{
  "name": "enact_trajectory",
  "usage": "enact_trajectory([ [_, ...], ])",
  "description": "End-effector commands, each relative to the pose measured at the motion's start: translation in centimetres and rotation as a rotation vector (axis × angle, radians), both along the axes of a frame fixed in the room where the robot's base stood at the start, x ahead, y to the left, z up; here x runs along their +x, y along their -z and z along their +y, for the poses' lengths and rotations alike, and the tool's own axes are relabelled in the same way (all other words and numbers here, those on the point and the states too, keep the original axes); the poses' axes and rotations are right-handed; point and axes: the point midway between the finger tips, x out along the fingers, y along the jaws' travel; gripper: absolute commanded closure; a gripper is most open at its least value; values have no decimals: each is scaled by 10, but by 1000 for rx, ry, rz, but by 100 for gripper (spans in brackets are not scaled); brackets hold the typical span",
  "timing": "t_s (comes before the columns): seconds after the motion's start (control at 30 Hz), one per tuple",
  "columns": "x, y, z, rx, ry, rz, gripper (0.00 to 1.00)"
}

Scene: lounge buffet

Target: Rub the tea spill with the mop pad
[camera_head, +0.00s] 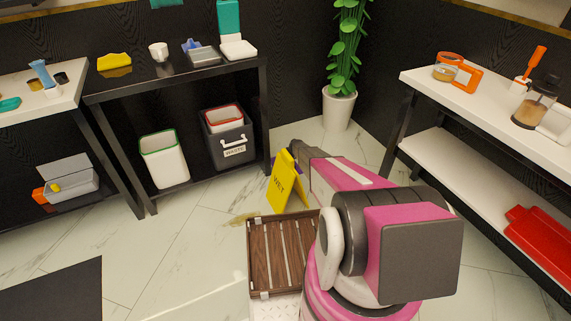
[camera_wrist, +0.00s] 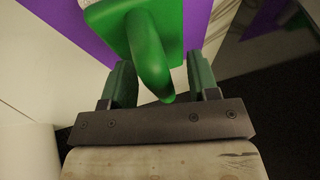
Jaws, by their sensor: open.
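A green pad-like thing with a curved green handle (camera_wrist: 150,52) shows at the top of the wrist view; it looks like the mop pad, and its underside is mostly hidden. My gripper (camera_wrist: 160,68) is open, with one finger on each side of the handle and gaps visible, so it does not hold it. In the head view my gripper is hidden by my arm, near the yellow wet sign. A faint brownish stain, seemingly the tea spill (camera_head: 238,219), lies on the pale floor left of the sign.
The yellow wet-floor sign (camera_head: 286,186) stands close to my arm. A purple surface (camera_wrist: 196,22) lies behind the handle. A black table (camera_head: 135,86) with bins beneath stands at the back, a potted plant (camera_head: 338,108) beside it. A white shelf (camera_head: 485,103) is at right.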

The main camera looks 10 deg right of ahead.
Motion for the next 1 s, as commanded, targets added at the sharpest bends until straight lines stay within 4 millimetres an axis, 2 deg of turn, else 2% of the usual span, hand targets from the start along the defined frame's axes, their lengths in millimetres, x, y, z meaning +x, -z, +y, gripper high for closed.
enact_trajectory([
  [0.1,0,0,0,0,0,0,45],
  [0.23,0,0,0,0,0,0,88],
  [0.33,0,0,0,0,0,0,88],
  [0.37,0,0,0,0,0,0,80],
  [0.4,0,0,0,0,0,0,93],
  [0.43,0,0,0,0,0,0,100],
  [0.67,0,-3,0,0,0,0,100],
  [1.0,-1,-19,0,-1,0,-1,100],
])
